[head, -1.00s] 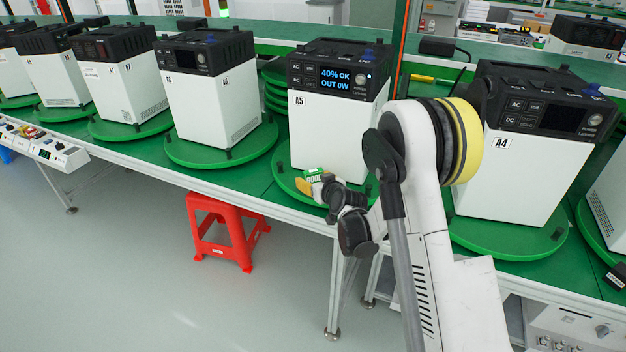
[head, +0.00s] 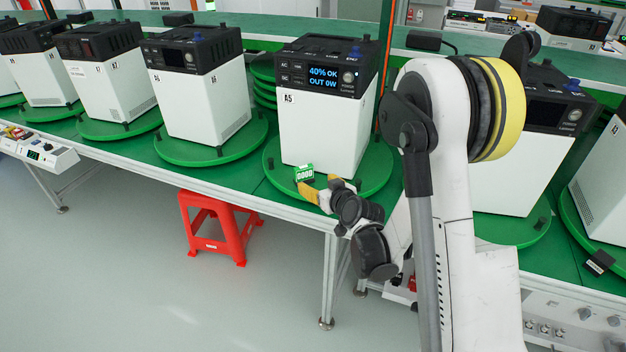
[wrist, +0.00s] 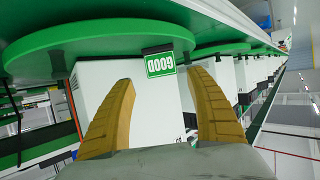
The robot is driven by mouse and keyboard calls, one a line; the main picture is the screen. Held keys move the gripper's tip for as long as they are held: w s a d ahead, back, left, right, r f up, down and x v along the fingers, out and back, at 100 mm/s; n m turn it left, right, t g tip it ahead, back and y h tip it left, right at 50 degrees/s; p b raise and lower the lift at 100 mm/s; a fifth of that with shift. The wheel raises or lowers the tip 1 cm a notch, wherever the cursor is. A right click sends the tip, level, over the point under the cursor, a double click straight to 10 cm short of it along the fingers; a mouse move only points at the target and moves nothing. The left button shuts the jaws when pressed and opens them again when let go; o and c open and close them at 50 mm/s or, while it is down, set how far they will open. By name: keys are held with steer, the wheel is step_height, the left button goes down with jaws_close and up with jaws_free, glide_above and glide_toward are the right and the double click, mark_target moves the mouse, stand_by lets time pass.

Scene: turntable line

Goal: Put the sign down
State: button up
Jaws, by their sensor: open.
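The sign (head: 304,173) is a small green and white card reading GOOD. It stands upright at the front of the green turntable (head: 372,185), before the white power unit A5 (head: 312,128). My gripper (head: 319,187) is open, just in front of the sign on the near side. In the wrist view the sign (wrist: 160,62) appears upside down, between and beyond the two yellow fingertips of my gripper (wrist: 160,78). Clear space shows on both sides between the fingers and the sign.
Similar units stand on green turntables to the left, and unit A4 (head: 510,170) is to the right behind my arm. A red stool (head: 215,228) is under the bench. The floor in front (head: 130,270) is clear.

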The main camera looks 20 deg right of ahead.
steer(key=s+a+r+g, duration=0.3)
steer(key=s+r, duration=0.9)
steer(key=s, duration=0.1)
steer(key=s+d+r+m+g+h, duration=0.1)
steer(key=s+d+g+h, duration=0.1)
steer(key=s, duration=1.7)
steer(key=shift+s+d+m+g, duration=0.15)
steer(key=shift+m+g, duration=0.25)
steer(key=shift+g, duration=0.3)
steer(key=shift+r, duration=0.1)
